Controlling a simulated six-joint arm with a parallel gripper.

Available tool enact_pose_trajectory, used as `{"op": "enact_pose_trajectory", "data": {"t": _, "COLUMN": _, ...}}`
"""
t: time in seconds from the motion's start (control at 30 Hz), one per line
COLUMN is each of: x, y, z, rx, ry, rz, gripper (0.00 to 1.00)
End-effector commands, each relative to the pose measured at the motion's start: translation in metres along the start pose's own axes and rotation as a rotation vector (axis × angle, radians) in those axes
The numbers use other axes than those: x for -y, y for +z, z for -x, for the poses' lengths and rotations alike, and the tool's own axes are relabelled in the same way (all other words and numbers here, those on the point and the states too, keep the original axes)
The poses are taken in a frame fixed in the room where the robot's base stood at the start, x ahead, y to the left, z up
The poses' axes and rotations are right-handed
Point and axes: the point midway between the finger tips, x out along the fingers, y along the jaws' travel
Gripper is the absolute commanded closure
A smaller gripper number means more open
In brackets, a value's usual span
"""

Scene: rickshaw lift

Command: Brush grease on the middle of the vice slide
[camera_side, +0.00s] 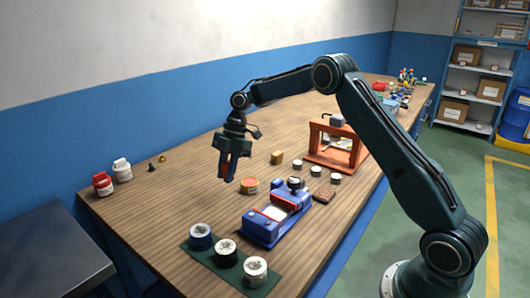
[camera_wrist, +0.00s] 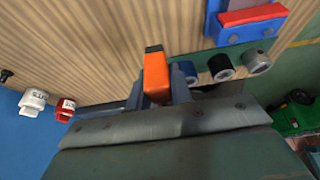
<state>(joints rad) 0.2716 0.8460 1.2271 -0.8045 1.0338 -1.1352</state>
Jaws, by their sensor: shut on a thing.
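My gripper (camera_side: 227,178) hangs above the wooden bench, to the left of the vice and higher than it. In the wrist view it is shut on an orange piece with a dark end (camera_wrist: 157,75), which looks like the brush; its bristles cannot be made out. A small orange-banded tin (camera_side: 250,186) stands behind the vice.
Several round cans, one a white can (camera_side: 255,270), stand on a green mat (camera_side: 207,264) in front of the vice. A red bottle (camera_side: 103,185) and a white bottle (camera_side: 122,170) stand at the left. An orange frame (camera_side: 335,160) stands behind. The bench's left middle is clear.

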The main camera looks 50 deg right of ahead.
Motion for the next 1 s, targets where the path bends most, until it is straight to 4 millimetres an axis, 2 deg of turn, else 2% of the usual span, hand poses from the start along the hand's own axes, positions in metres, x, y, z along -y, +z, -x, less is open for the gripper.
{"op": "enact_pose_trajectory", "data": {"t": 0.23, "x": 0.000, "y": 0.001, "z": 0.001, "rx": -0.002, "ry": 0.002, "rz": 0.001, "gripper": 1.00}}
{"op": "enact_pose_trajectory", "data": {"t": 0.37, "x": -0.001, "y": 0.009, "z": 0.003, "rx": -0.015, "ry": 0.017, "rz": 0.006, "gripper": 1.00}}
{"op": "enact_pose_trajectory", "data": {"t": 0.53, "x": -0.003, "y": 0.029, "z": 0.012, "rx": -0.053, "ry": 0.068, "rz": 0.027, "gripper": 1.00}}
{"op": "enact_pose_trajectory", "data": {"t": 0.8, "x": -0.002, "y": 0.075, "z": 0.035, "rx": -0.133, "ry": 0.196, "rz": 0.079, "gripper": 1.00}}
{"op": "enact_pose_trajectory", "data": {"t": 1.0, "x": 0.000, "y": 0.096, "z": 0.047, "rx": -0.168, "ry": 0.265, "rz": 0.109, "gripper": 1.00}}
